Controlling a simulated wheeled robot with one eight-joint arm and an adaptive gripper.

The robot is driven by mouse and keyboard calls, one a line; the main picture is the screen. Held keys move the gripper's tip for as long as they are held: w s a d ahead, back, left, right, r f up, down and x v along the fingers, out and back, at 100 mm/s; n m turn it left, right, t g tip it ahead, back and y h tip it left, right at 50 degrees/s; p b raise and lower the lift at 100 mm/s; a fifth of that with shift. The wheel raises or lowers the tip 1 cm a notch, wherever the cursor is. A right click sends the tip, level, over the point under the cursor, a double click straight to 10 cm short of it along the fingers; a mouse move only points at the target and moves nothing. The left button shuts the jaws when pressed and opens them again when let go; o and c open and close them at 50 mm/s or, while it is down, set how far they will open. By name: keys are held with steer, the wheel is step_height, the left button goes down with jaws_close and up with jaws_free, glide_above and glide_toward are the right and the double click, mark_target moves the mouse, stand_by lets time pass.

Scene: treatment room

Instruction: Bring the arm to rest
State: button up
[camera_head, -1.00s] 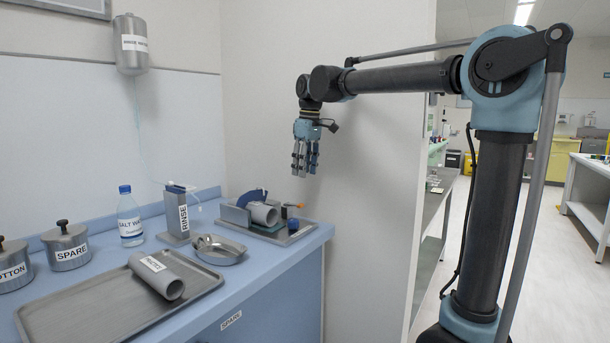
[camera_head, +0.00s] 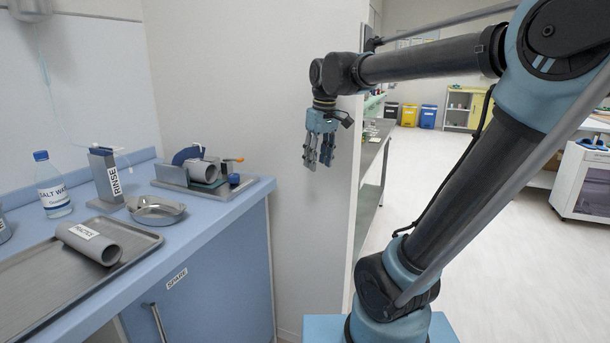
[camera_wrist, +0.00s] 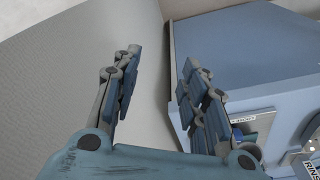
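My gripper (camera_head: 319,150) hangs at the end of my arm, fingers pointing down, in front of the pale wall and to the right of the blue counter. In the wrist view my gripper (camera_wrist: 155,95) has its fingers spread apart with nothing between them. It touches nothing. My arm is bent, with its forearm roughly level.
The blue counter (camera_head: 215,225) holds a metal tray with a grey PRACTICE tube (camera_head: 88,242), a kidney dish (camera_head: 155,209), a RINSE holder (camera_head: 106,180), a SALT WATER bottle (camera_head: 52,185) and a small tray (camera_head: 218,193). Open floor (camera_head: 480,210) lies right.

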steer(key=s+d+f+m, duration=0.3)
steer(key=s+d+f, duration=0.4)
steer(key=f, duration=0.3)
steer(key=s+d+f+m, duration=0.4)
steer(key=s+d+f, duration=0.4)
steer(key=f, duration=0.3)
steer(key=shift+s+f+t+h, duration=0.3)
steer(key=shift+s+t+h, duration=0.1)
steer(key=shift+s, duration=0.15)
steer(key=shift+d, duration=0.1)
